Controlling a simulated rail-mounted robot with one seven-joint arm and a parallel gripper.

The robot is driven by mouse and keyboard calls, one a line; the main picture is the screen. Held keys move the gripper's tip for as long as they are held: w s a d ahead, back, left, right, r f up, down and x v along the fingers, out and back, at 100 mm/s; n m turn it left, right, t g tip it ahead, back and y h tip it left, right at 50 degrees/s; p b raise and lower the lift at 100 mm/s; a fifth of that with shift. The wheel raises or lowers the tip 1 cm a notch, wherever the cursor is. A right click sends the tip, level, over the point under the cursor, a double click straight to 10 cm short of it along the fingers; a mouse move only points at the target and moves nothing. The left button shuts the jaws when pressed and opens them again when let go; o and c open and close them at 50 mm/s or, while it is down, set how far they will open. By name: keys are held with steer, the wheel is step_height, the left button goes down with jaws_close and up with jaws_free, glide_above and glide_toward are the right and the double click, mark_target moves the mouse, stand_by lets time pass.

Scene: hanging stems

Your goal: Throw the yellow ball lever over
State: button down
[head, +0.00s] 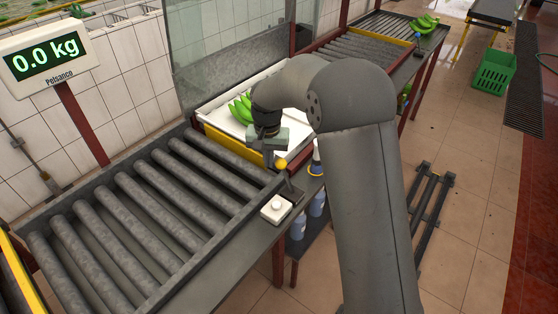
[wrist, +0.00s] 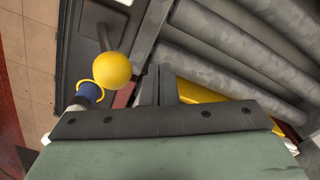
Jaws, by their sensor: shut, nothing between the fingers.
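The yellow ball (head: 281,164) tops a thin dark lever at the right edge of the roller conveyor, beside the white button box. In the wrist view the ball (wrist: 112,70) is left of my fingers, with its rod running up and away behind it. My gripper (head: 268,160) points down just left of the ball in the head view. In the wrist view my gripper (wrist: 167,72) has its two fingers together, with nothing between them.
The white button box (head: 276,208) sits near the lever base. A yellow bar (head: 222,146) edges the white tray (head: 205,108), where green bananas (head: 240,108) lie. Grey rollers (head: 140,215) fill the near conveyor. A bottle (head: 316,158) stands right of the ball. The scale display (head: 45,56) reads 0.0 kg.

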steer(key=shift+f, duration=0.35)
steer(key=shift+d, duration=0.1)
steer(key=b, duration=0.3)
glide_above(293, 190)
steer(key=shift+w+a+r+p, duration=0.15)
steer(key=shift+w+a+p, duration=0.3)
steer(key=shift+a, duration=0.05)
step_height(293, 190, up, 10)
steer(key=p, duration=0.6)
steer(key=shift+p, duration=0.35)
stand_by(0.5)
